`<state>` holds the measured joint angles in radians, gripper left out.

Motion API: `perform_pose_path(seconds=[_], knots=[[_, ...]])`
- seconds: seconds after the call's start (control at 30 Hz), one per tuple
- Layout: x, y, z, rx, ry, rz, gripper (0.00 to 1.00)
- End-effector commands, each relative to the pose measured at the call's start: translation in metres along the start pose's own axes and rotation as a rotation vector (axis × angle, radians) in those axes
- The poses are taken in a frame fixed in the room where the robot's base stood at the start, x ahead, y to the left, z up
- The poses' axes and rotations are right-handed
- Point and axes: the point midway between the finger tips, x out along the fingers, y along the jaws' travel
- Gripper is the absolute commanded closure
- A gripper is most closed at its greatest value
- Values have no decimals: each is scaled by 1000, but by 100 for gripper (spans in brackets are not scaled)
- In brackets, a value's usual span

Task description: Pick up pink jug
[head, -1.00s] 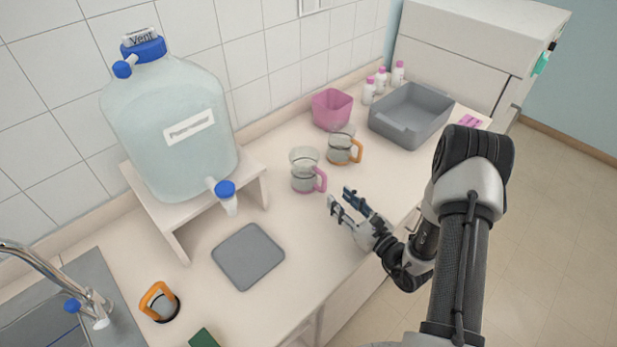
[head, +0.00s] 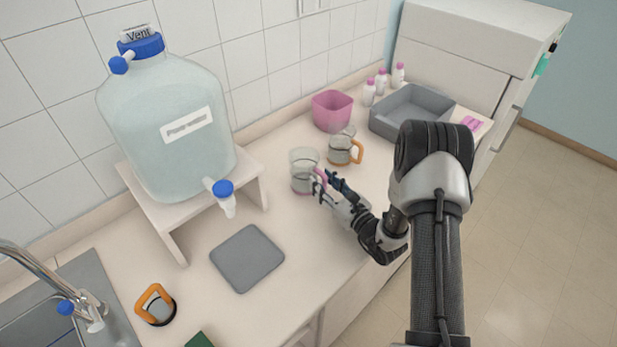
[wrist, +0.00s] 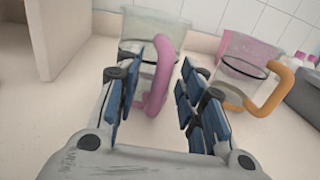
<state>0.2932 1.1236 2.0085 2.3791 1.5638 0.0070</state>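The pink jug (head: 302,170) is a clear jug with a pink handle and pink base, upright on the counter in the middle of the head view. Its handle (wrist: 163,72) points toward my gripper and lies between the two fingers in the wrist view. My gripper (head: 324,187) is open at the jug's handle side, with its blue-padded fingers (wrist: 157,92) to either side of the handle. I see a gap between the right finger and the handle; whether the left finger touches is unclear. The fingers partly hide the jug's lower body.
A jug with an orange handle (head: 341,148) stands close behind to the right. Another orange-handled jug (head: 155,306) is near the sink.

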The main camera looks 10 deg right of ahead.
Motion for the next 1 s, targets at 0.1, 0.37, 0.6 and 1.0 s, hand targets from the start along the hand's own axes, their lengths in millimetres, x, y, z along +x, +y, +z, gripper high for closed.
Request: perform_pose_path(seconds=[0.1,0.37,0.6,1.0], knots=[[0,0,0,0,0,0,71],[0,0,0,0,0,0,89],[0,0,0,0,0,0,100],[0,0,0,-1,-1,0,100]])
